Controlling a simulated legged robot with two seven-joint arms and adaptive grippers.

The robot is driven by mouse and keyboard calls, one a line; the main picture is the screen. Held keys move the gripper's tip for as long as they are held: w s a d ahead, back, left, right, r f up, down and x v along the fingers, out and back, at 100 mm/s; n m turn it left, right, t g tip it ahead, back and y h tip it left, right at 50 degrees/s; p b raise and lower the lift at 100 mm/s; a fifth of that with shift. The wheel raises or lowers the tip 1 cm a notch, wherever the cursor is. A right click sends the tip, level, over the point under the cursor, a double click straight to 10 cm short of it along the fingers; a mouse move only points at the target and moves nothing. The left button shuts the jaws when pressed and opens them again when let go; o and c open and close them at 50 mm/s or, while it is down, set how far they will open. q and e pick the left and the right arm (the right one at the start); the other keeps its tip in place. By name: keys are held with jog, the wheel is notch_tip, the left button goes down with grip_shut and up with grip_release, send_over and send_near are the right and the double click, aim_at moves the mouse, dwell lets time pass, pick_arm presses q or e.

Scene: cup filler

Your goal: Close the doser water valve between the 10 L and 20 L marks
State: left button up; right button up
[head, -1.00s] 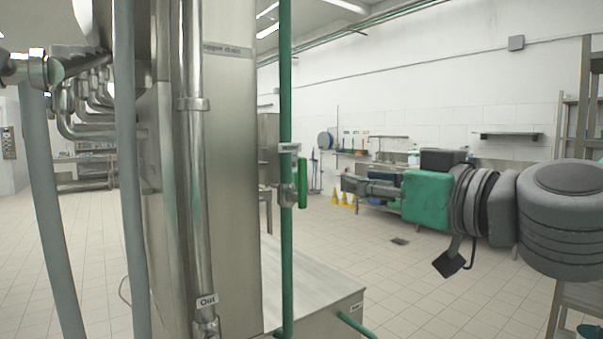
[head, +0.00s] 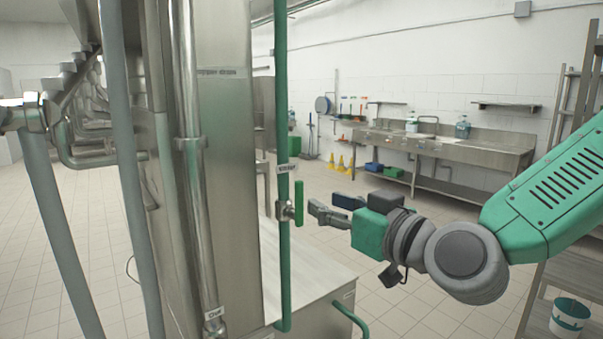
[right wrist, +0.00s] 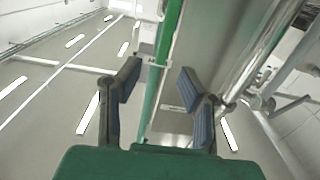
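The water valve shows in the head view as a green lever handle (head: 299,203) on a small metal body, fixed to a vertical green pipe (head: 282,120). The handle stands upright, parallel to the pipe. A small label (head: 287,168) sits just above it. My right gripper (head: 325,204) is just right of the handle, apart from it, pointing left towards it. In the right wrist view my right gripper (right wrist: 160,88) is open, with the green pipe (right wrist: 165,50) showing beyond and between its fingers. My left gripper is not in view. No 10 L or 20 L marks can be read.
A tall steel cabinet (head: 226,150) with a steel pipe stands left of the green pipe. Grey hoses (head: 122,140) hang at the left. A low steel surface (head: 305,285) lies below the valve. A sink counter (head: 470,148) stands farther back; a bucket (head: 570,317) is at lower right.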

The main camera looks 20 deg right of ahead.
aim_at(301, 194)
jog(key=x, duration=0.7)
jog(key=shift+w+a+f, duration=0.1)
jog(key=shift+w+a, duration=0.15)
jog(key=shift+a, duration=0.2)
jog(key=shift+d, duration=0.1)
jog(key=shift+d, duration=0.1)
jog(key=c, duration=0.4)
jog(key=shift+d, duration=0.1)
grip_shut()
jog(key=shift+a, duration=0.2)
